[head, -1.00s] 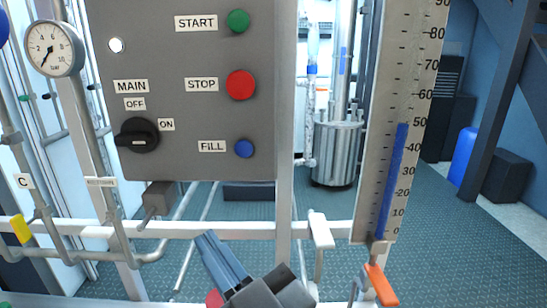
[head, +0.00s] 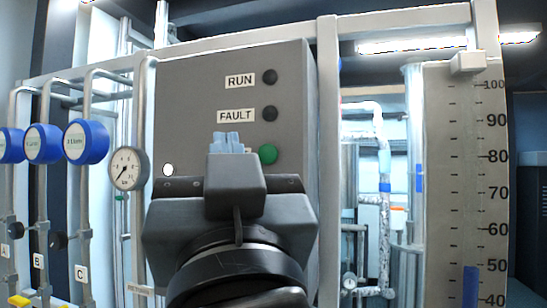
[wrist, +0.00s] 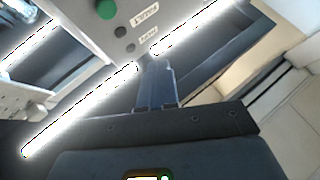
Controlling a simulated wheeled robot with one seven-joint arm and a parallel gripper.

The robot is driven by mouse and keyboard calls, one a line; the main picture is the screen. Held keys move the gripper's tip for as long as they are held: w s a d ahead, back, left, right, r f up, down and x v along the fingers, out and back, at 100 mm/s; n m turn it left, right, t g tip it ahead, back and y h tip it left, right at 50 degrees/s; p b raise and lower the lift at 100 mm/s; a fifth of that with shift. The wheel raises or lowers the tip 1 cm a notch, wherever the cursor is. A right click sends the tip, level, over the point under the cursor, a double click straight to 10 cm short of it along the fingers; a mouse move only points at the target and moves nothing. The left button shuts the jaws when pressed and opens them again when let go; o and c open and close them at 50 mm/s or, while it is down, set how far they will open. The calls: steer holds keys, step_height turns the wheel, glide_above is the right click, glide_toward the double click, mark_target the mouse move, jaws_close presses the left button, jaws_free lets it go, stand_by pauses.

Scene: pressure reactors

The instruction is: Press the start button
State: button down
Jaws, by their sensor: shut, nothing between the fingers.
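The green start button (head: 268,154) is on the grey control panel (head: 200,100), below the dark FAULT lamp (head: 268,114). My gripper (head: 228,140) is shut and empty. In the head view its blue fingertips stand in front of the panel, just left of the green button, and its body hides the START label and the lower panel. In the wrist view the green button (wrist: 106,9) shows at the top edge, left of the shut fingers (wrist: 153,68). The fingers look apart from the button, but I cannot tell the exact gap.
The dark RUN lamp (head: 270,77) is above FAULT. A white indicator (head: 168,170) is at the panel's left. A pressure gauge (head: 128,168) and blue round valves (head: 86,141) are further left. A level scale (head: 455,180) stands at the right, beyond the frame post (head: 329,150).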

mark_target(266, 158)
steer(key=shift+w, duration=0.15)
steer(key=w+d+p, duration=0.2)
steer(key=w+d, duration=0.1)
steer(key=w, duration=0.5)
stand_by(0.5)
steer(key=shift+w, duration=0.1)
stand_by(1.9)
steer(key=shift+w+d, duration=0.15)
steer(key=shift+w, duration=0.15)
steer(key=shift+w+d, duration=0.2)
steer(key=shift+w, duration=0.25)
stand_by(0.7)
steer(key=shift+s+a, duration=0.1)
steer(key=shift+s, duration=0.05)
steer(key=shift+s+a+b, duration=0.25)
steer(key=shift+s+b, duration=0.05)
steer(key=shift+s, duration=0.4)
